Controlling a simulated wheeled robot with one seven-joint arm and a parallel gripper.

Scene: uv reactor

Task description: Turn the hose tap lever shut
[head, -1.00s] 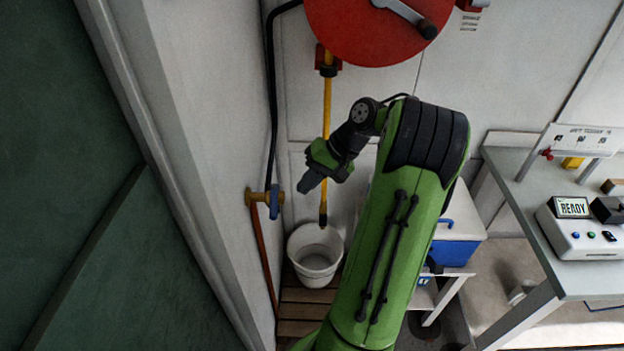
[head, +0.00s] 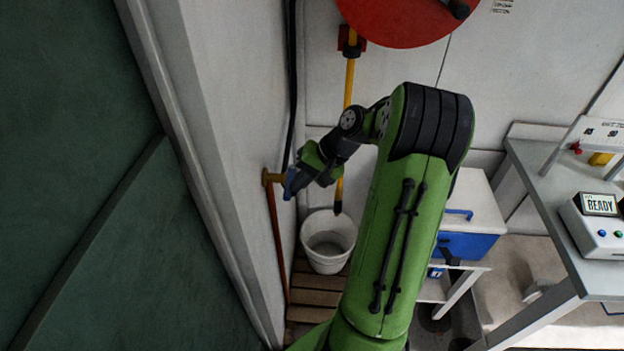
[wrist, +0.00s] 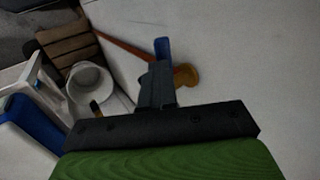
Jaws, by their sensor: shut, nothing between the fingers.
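The hose tap has a brass body (head: 270,177) on the left wall and a blue lever (head: 288,194). In the head view my gripper (head: 293,183) is at the tap and covers much of the lever. In the wrist view the brass body (wrist: 186,76) shows just right of my gripper's shut fingers (wrist: 157,74). The blue lever (wrist: 162,48) sticks out beyond the fingertips. The fingers are close to the lever or touching it; I cannot tell which. Nothing is held between them.
A white bucket (head: 328,243) stands on wooden slats (head: 318,297) below the tap. A blue and white cooler (head: 468,245) and a grey bench (head: 545,215) stand to the right.

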